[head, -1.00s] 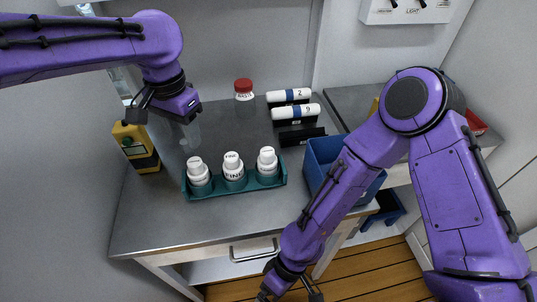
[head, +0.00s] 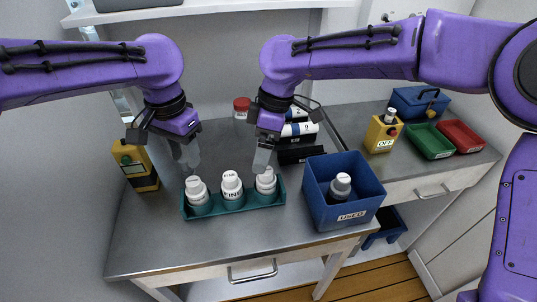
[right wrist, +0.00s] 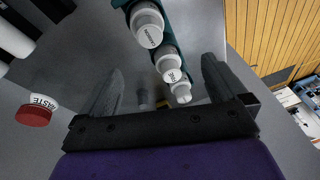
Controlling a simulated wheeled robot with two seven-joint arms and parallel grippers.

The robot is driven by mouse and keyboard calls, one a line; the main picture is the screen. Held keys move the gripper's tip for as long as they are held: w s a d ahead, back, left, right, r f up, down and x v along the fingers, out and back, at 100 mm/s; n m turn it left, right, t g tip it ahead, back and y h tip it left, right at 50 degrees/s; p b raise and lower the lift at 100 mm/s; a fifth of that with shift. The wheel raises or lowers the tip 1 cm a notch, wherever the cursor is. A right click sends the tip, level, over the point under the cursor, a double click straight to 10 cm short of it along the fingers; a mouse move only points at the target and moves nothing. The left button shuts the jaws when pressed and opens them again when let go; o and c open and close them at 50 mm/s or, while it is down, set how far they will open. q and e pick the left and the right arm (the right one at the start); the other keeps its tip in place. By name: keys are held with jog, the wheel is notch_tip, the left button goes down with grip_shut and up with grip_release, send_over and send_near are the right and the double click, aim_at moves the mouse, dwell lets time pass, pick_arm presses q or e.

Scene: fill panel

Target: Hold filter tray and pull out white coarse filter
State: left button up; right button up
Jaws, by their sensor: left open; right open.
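A teal filter tray (head: 231,208) stands on the grey bench with three white filters in a row. The left filter (head: 197,193) has a label too small to read. The middle filter (head: 231,185) reads FINE. The right filter (head: 266,182) has an unclear label; it also shows in the right wrist view (right wrist: 148,22). My left gripper (head: 188,153) is open and empty, above and behind the tray's left end. My right gripper (head: 263,160) is open and points down just above the right filter. I cannot tell whether its fingertips touch it.
A blue bin (head: 345,217) marked USED holds a grey-capped bottle (head: 340,184) right of the tray. A red-capped jar (head: 241,106) and labelled cylinders (head: 298,129) stand behind. A yellow device (head: 135,165) stands left. The bench front is clear.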

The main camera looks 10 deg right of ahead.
aim_at(268, 183)
jog(key=shift+d+f+n+t+h, duration=0.35)
jog(key=shift+f+n+h, duration=0.35)
jog(key=shift+n+h, duration=0.15)
pick_arm(q)
jog(key=shift+s+a, duration=0.1)
pick_arm(e)
jog(key=shift+s+d+f+n+h, duration=0.1)
jog(key=shift+d+f+n+h, duration=0.1)
jog(key=shift+f+n+h, duration=0.4)
notch_tip(268, 183, down, 10)
jog(key=shift+d+f, duration=0.1)
jog(key=shift+f, duration=0.1)
jog(key=c, duration=1.2)
jog(key=shift+c, duration=0.2)
